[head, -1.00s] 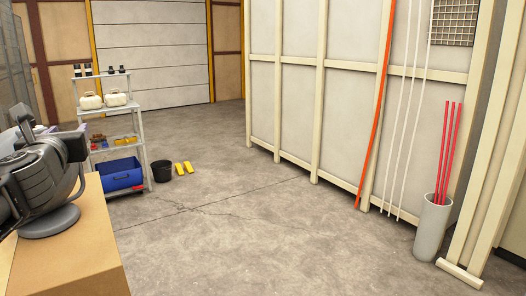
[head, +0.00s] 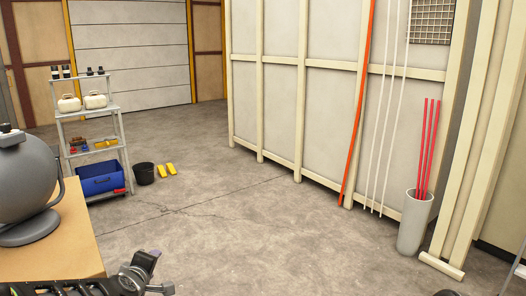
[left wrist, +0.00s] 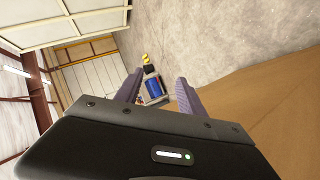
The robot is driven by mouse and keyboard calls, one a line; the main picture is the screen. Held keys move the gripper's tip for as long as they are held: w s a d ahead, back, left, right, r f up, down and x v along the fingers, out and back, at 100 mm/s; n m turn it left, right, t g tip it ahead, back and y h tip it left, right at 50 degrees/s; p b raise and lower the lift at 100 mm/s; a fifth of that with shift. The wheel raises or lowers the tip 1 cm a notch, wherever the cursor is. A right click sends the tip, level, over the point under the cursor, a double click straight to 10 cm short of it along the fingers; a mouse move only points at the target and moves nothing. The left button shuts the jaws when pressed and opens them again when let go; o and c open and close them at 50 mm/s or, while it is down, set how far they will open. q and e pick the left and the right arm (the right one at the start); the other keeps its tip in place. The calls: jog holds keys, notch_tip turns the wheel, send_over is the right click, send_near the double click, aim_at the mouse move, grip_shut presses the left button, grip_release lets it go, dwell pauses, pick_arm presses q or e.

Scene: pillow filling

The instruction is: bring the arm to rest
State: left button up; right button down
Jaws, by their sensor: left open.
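My left arm comes in low from the left in the head view. My left gripper (head: 155,275) is beside the front right corner of a brown table (head: 75,245), over the grey floor. In the left wrist view its two purple-grey fingers (left wrist: 157,90) are apart with nothing between them; the shelf and its blue bin show far off beyond the gap. My right gripper is not seen; only a small dark tip shows at the bottom right edge of the head view, and I cannot tell what it is.
A round grey machine (head: 25,185) stands on the table. Behind are a shelf rack (head: 118,135) with a blue bin (head: 100,178), a black bucket (head: 144,173) and yellow blocks (head: 166,169). A grey bin of red rods (head: 415,222) stands right. The middle floor is clear.

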pick_arm(q)
jog(key=s+d+f+m+g+h, duration=0.1)
jog(key=s+d+f+m+g, duration=0.2)
jog(key=f, duration=0.5)
jog(key=s+d+f+m+h, duration=0.1)
jog(key=s+d+f+m, duration=0.2)
jog(key=s+d+f, duration=0.35)
jog(key=s+d+f+m+g+h, duration=0.2)
jog(key=s+d+f+m, duration=0.1)
jog(key=f, duration=0.6)
jog(key=s+d+f+m+g+h, duration=0.1)
jog(key=s+d+f, duration=0.4)
jog(key=s, duration=0.6)
jog(key=s+d+f+m+g, duration=0.3)
jog(key=s+f, duration=0.5)
jog(key=s, duration=0.4)
jog(key=d+g, duration=0.1)
jog(key=g, duration=0.1)
jog(key=shift+d+f+g+h, duration=0.35)
jog(key=shift+d+g+h, duration=0.05)
